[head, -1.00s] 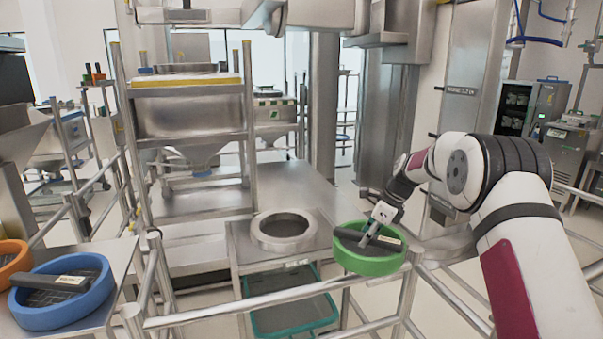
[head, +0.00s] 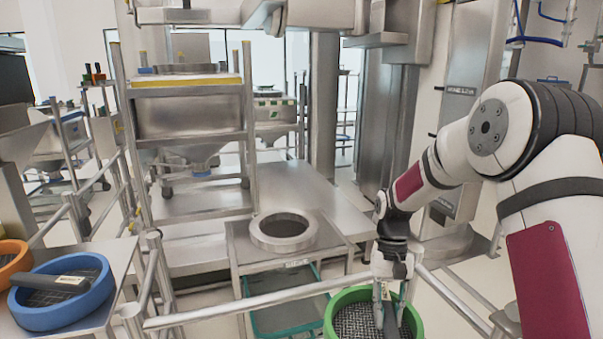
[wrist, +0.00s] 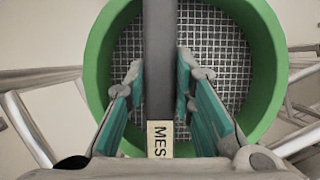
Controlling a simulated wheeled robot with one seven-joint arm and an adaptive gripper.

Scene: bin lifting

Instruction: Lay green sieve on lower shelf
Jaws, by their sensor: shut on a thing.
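The green sieve (head: 332,318) is a round ring with wire mesh and a dark handle bar across it. It hangs at the bottom of the head view, right of the small steel stand, partly cut off by the frame edge. My gripper (head: 389,300) points down and is shut on the bar. In the wrist view the green sieve (wrist: 268,60) is seen from above, and the teal finger pads of my gripper (wrist: 160,95) stand on both sides of the dark bar, which has a label reading MES. The lower shelf of the small stand (head: 285,315) holds a teal-rimmed tray.
A steel ring (head: 283,232) sits on the stand's top. Metal railings (head: 240,303) cross in front of the stand. A blue sieve (head: 60,300) and an orange sieve (head: 12,258) rest on a table at the left. A steel hopper frame stands behind.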

